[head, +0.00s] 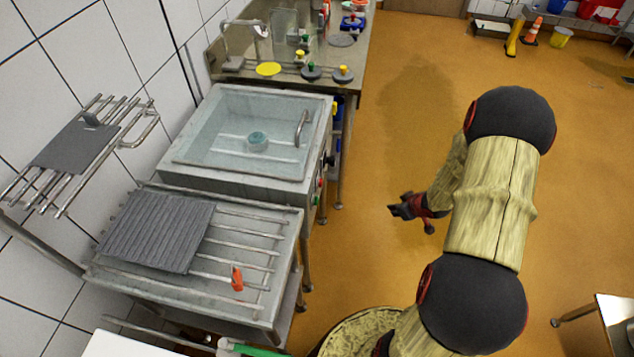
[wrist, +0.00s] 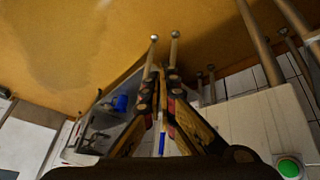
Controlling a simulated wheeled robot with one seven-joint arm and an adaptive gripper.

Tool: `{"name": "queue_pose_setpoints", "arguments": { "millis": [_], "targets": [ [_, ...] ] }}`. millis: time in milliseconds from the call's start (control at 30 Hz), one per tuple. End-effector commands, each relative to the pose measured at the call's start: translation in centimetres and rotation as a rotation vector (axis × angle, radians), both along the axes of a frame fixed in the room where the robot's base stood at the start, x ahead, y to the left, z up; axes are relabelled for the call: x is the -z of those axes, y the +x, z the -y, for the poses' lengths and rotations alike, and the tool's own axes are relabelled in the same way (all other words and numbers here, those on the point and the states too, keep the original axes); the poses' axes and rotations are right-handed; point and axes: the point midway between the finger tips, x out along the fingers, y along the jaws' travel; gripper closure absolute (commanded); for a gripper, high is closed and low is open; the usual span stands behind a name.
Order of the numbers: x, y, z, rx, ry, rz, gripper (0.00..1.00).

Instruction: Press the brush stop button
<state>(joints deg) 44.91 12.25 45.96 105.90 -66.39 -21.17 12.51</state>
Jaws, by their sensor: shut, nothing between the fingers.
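The washing unit with the glass-like lid (head: 250,130) stands at the left of the head view. Its right-hand front panel carries a small red button (head: 320,183), a green one (head: 316,198) and a dark knob (head: 329,160). Labels are too small to read, so I cannot tell which is the brush stop. A green button (wrist: 289,168) on a pale panel shows at the lower right of the wrist view; no red button is seen there. My gripper (head: 398,209) is shut and empty, right of the panel and apart from it. Its fingers (wrist: 160,92) fill the middle of the wrist view.
A slatted steel table (head: 250,240) with a grey mat (head: 155,232) and an orange-red item (head: 237,278) stands nearer. A steel bench (head: 290,85) with coloured-knobbed items stands behind the unit. The ochre floor (head: 390,130) around my gripper is clear.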

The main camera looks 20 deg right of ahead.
Motion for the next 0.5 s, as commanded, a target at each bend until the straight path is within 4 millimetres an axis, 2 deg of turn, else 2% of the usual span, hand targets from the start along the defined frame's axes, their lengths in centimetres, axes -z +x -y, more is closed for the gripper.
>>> {"name": "queue_pose_setpoints", "arguments": {
  "millis": [67,233,400,500],
  "targets": [
    [0.1,2.1,-2.2,-0.092,0.050,0.082,1.00],
    [-2.9,5.7,-5.9,-0.245,0.141,0.248,1.00],
    [-5.2,6.8,-8.6,-0.315,0.221,0.338,1.00],
    [-5.9,7.2,-9.2,-0.318,0.247,0.364,1.00]
  ]
}}
